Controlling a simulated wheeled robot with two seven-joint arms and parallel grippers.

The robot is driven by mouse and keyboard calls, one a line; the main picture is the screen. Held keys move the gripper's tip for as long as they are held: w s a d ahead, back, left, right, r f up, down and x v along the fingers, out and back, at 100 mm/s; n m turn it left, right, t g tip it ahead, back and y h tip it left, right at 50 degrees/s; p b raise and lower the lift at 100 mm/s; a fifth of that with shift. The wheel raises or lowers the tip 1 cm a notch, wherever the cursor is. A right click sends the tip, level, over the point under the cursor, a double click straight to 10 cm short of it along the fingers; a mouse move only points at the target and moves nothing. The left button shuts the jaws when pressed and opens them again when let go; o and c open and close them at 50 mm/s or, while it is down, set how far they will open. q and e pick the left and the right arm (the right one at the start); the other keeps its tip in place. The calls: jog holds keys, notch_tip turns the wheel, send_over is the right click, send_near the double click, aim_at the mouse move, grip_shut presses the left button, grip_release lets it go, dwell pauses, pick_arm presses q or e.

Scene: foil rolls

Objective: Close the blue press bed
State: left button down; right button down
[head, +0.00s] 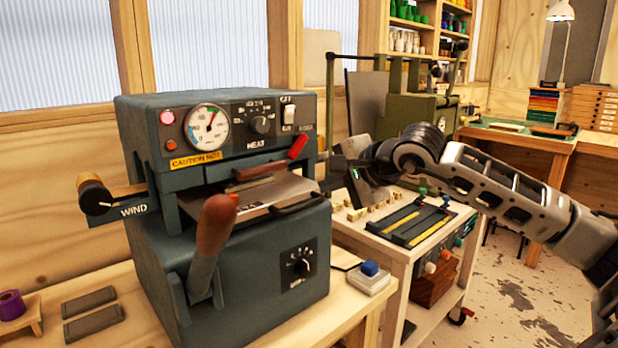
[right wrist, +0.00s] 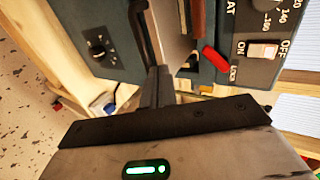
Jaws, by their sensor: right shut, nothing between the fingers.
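The blue-grey press (head: 250,265) stands on a wooden bench in the head view, with a gauge and heat dial on its upper front. Its flat metal bed (head: 262,192) sticks out of the slot between the upper and lower housings. A black bar handle (head: 298,206) is on the bed's right front edge; it also shows in the right wrist view (right wrist: 143,32). My right gripper (right wrist: 158,80) is shut and empty, its fingers close to the handle; contact cannot be told. In the head view its fingertips are hard to make out. My left gripper is out of view.
A brown-handled lever (head: 213,230) rises in front of the press. A winding knob (head: 95,195) sticks out left. A red-handled switch (head: 298,147) is above the bed. A white box with a blue button (head: 370,270) and a cart (head: 385,245) stand right.

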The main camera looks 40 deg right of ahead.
aim_at(299, 196)
jog(key=p+x, duration=0.2)
jog(key=x, duration=0.3)
jog(key=shift+w+a+f, duration=0.1)
jog(key=shift+w, duration=0.25)
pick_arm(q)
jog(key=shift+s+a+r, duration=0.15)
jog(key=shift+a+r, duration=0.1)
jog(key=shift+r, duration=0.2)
pick_arm(e)
jog(key=shift+w+f, duration=0.5)
jog(key=shift+w, duration=0.05)
